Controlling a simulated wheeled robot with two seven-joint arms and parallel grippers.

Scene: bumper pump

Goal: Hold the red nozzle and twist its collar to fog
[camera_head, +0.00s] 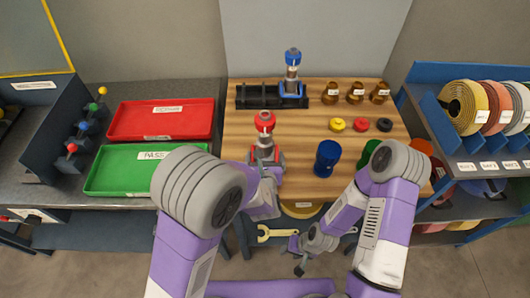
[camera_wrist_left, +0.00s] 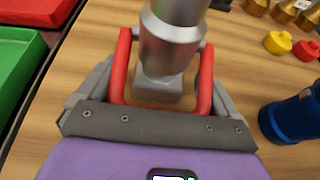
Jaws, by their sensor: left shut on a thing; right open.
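The red nozzle (camera_head: 264,123) stands upright on the wooden bench top, with a red head, a silver body and a red handle. My left gripper (camera_head: 266,158) is at its lower part, shut on it. In the left wrist view, the nozzle's silver body (camera_wrist_left: 172,40) and red handle (camera_wrist_left: 121,65) sit between the fingers of my left gripper (camera_wrist_left: 165,88); its top is out of that view. My right gripper (camera_head: 300,262) is open and empty, low in front of the bench and well away from the nozzle.
A blue nozzle (camera_head: 292,72) stands in a black rack (camera_head: 258,95) behind. A blue cylinder (camera_head: 327,158) is right of the red nozzle. Brass fittings (camera_head: 355,93) and small caps (camera_head: 361,125) lie at the right. Red (camera_head: 160,119) and green (camera_head: 115,172) trays are left; a hose rack (camera_head: 440,127) is right.

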